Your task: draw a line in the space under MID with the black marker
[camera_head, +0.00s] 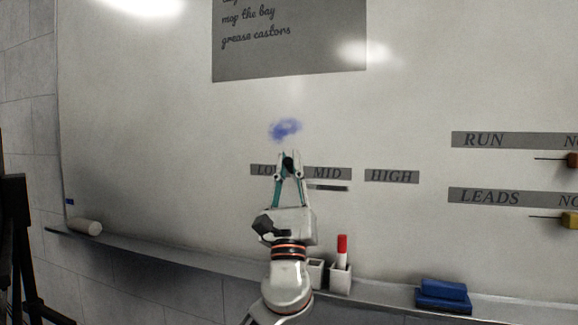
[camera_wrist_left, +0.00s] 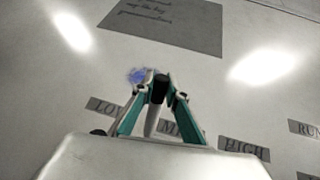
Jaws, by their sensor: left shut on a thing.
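My left gripper (camera_head: 288,160) is shut on the black marker (camera_head: 288,165), in front of the whiteboard near the LOW and MID labels. In the left wrist view the marker (camera_wrist_left: 154,118) shows a white body and a black end between the fingers (camera_wrist_left: 160,85). The MID label (camera_head: 328,173) is a grey strip right of the gripper. A short, thin mark (camera_head: 328,187), darker at its right end, shows just under MID. I cannot tell whether the marker touches the board. My right gripper is not in view.
The LOW label (camera_head: 262,170) is partly hidden by my gripper; HIGH (camera_head: 392,176) is to the right. A blue smudge (camera_head: 285,129) is above. The ledge (camera_head: 385,293) holds a cup (camera_head: 340,279) with a red-capped marker (camera_head: 342,250), a blue eraser (camera_head: 444,293) and a white roll (camera_head: 87,227).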

